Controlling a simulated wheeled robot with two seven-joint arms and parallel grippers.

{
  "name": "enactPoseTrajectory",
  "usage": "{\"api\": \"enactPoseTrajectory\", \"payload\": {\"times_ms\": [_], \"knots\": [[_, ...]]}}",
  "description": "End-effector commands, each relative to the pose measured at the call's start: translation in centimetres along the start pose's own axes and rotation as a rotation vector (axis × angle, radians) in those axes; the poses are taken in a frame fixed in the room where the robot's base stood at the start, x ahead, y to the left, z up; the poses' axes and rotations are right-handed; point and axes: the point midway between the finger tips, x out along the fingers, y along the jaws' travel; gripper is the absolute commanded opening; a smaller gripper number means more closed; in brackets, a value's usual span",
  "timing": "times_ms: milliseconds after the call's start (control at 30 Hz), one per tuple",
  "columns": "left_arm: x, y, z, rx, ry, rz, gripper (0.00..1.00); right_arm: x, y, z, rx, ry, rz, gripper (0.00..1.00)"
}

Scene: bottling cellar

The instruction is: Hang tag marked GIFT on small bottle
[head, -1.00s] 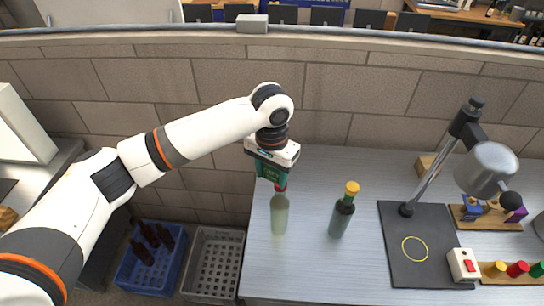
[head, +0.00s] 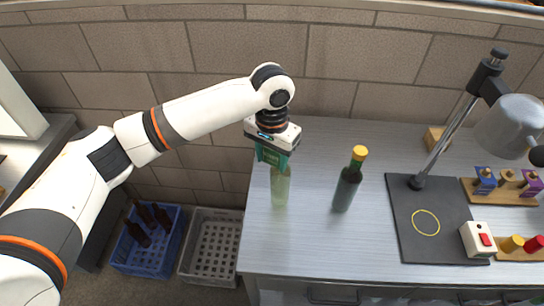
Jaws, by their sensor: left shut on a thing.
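A pale green bottle (head: 281,188) stands upright on the grey table. My left gripper (head: 273,158) points down over its top, and the teal fingers cover the bottle's neck and mouth. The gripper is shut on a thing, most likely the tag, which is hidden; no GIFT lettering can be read. A dark green bottle (head: 346,190) with a yellow cap stands upright to the right, clear of the gripper. Blue (head: 484,181) and purple (head: 531,187) tags hang on a wooden rack at the right, with a bare peg between them. My right gripper is not in view.
A lamp (head: 510,125) on a dark mat (head: 408,225) with a yellow ring stands to the right. A white box with a red switch (head: 478,240) and coloured stoppers (head: 512,243) are nearby. Blue (head: 128,265) and grey (head: 190,262) crates sit on the floor, left.

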Motion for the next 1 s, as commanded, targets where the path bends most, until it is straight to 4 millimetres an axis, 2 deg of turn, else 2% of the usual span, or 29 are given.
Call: {"api": "enactPoseTrajectory", "payload": {"times_ms": [667,1000], "knots": [[0.23,0.00,-0.01,0.000,0.000,0.000,0.41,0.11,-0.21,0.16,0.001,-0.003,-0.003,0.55],[1.11,-0.02,-0.04,-0.001,0.002,0.000,0.41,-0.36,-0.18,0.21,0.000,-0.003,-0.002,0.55]]}}
